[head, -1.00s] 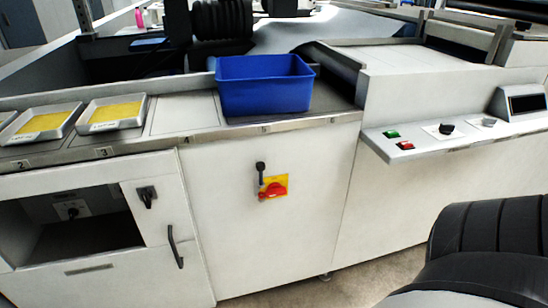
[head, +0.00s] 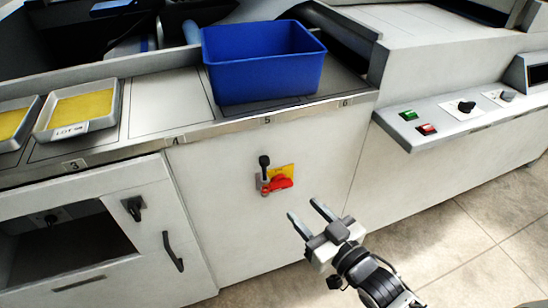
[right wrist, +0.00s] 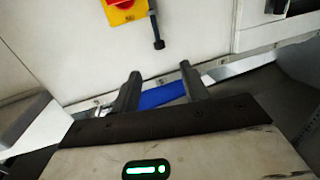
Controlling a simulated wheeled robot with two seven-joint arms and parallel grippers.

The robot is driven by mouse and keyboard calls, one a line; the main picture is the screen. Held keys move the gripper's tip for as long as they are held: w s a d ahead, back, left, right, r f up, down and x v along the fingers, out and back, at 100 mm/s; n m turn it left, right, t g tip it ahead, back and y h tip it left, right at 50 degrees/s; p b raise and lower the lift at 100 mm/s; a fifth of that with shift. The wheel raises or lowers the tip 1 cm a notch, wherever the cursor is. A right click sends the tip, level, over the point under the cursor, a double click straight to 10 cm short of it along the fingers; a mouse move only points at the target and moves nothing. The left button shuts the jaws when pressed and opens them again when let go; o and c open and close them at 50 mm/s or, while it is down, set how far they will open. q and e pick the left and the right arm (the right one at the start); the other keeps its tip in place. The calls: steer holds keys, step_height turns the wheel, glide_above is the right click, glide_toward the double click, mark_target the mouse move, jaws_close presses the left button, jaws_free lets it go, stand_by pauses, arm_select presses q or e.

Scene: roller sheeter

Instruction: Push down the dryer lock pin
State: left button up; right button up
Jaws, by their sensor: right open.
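A black-knobbed upright pin (head: 264,164), which looks like the lock pin, stands on the white front panel, just left of a red rotary switch on a yellow plate (head: 281,182). My right gripper (head: 304,209) is open and empty, below and right of the pin, apart from it. In the right wrist view the panel shows upside down. There the pin (right wrist: 156,28) hangs above the open fingers (right wrist: 160,72), with the red and yellow switch beside it. My left gripper is not in view.
A blue bin (head: 262,70) stands on the counter above the panel. A control shelf (head: 450,122) with buttons juts out at the right. A door handle (head: 172,252) and a latch (head: 133,207) stick out at the left. The floor (head: 470,240) is clear at the right.

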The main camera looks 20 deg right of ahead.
mark_target(267, 164)
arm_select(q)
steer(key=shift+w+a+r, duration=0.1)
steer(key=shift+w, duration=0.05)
arm_select(e)
steer(key=shift+t, duration=0.3)
steer(key=x, duration=1)
steer(key=r+x, duration=0.1)
steer(key=x, duration=0.5)
steer(key=shift+w+d, duration=0.1)
steer(key=shift+d, duration=0.15)
steer(key=shift+c, duration=0.4)
